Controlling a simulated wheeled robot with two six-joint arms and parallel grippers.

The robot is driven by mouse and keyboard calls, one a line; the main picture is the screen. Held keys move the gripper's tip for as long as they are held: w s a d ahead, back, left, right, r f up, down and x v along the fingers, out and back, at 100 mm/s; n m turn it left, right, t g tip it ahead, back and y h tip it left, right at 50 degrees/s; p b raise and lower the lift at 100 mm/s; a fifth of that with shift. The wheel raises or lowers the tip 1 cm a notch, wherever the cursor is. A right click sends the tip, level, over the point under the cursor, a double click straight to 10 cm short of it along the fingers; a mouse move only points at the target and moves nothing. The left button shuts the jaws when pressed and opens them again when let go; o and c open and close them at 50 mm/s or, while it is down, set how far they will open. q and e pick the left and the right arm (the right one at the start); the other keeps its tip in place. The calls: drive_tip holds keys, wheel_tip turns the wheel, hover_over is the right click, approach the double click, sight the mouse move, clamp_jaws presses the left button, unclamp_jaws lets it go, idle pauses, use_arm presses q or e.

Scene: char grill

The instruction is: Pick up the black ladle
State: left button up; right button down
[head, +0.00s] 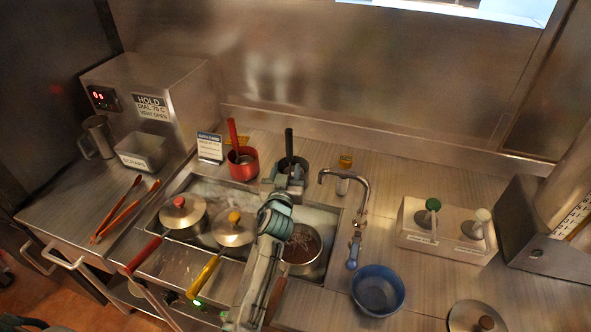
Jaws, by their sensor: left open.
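The black ladle (289,142) stands upright in a dark pot (301,163) on the counter behind the sink, with its handle pointing up. Its bowl is hidden inside the pot. My left gripper (288,172) is open at the front of this pot, its arm reaching up from the bottom of the picture. It lies below the ladle's handle in the picture; I cannot tell whether it touches the pot. My right gripper is not in view.
A red pot (242,164) with a red-handled utensil stands left of the dark pot. Lidded pans (183,213) and an open pan (303,250) sit in the sink area. A faucet (362,205) rises to the right, near a blue bowl (378,290). Orange tongs (118,218) lie left.

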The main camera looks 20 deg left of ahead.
sight(289, 153)
use_arm(q)
drive_tip(key=w, duration=0.4)
drive_tip(key=shift+w+a+f+b, duration=0.1)
drive_tip(key=shift+a+b, duration=0.2)
drive_tip(key=shift+a, duration=0.1)
drive_tip(key=w, duration=0.3)
drive_tip(key=shift+w+a+r, duration=0.3)
drive_tip(key=shift+w+a, duration=0.05)
drive_tip(key=shift+w, duration=0.05)
drive_tip(key=shift+w+f, duration=0.1)
drive_tip(key=shift+w, duration=0.4)
drive_tip(key=shift+s, duration=0.15)
drive_tip(key=c, duration=0.7)
clamp_jaws()
